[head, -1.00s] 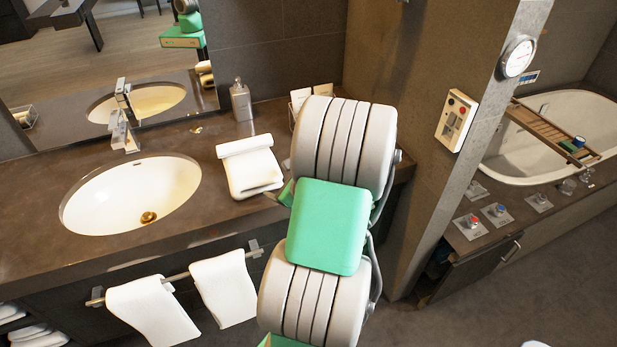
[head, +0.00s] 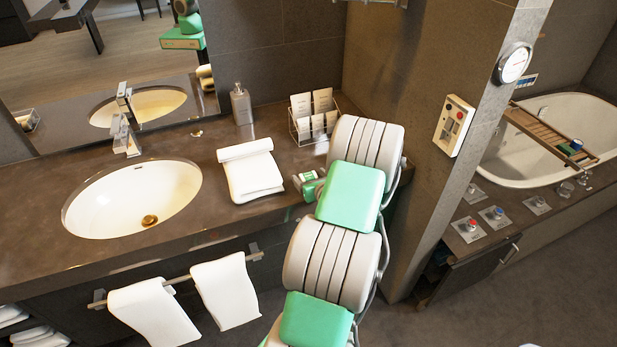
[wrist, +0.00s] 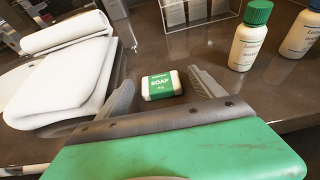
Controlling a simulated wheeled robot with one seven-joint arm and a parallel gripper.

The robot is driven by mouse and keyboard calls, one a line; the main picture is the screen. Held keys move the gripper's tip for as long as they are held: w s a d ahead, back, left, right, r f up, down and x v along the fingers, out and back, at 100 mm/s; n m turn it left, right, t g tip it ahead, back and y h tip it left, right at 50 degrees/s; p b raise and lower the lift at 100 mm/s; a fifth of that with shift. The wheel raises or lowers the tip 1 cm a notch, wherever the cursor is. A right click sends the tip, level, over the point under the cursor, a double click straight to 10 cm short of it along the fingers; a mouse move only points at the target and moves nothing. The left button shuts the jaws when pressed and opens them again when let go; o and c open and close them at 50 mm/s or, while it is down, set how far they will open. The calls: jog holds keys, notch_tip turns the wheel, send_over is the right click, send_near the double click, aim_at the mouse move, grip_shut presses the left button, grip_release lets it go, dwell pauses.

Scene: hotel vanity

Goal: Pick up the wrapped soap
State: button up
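The wrapped soap (wrist: 162,85) is a small white and green block lying on the dark counter. In the wrist view it sits between the two fingers of my gripper (wrist: 160,78), which are open and spread to its left and right. The fingers look apart from the soap. My arm hides most of the gripper in the head view.
A folded white towel (head: 252,172) lies left of the soap. A wire rack of cards (head: 314,118) stands behind it. A green-capped bottle (wrist: 250,36) and a blue-capped bottle (wrist: 302,34) stand to the right. The sink (head: 130,198) is farther left.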

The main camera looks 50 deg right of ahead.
jog(key=c, duration=1.4)
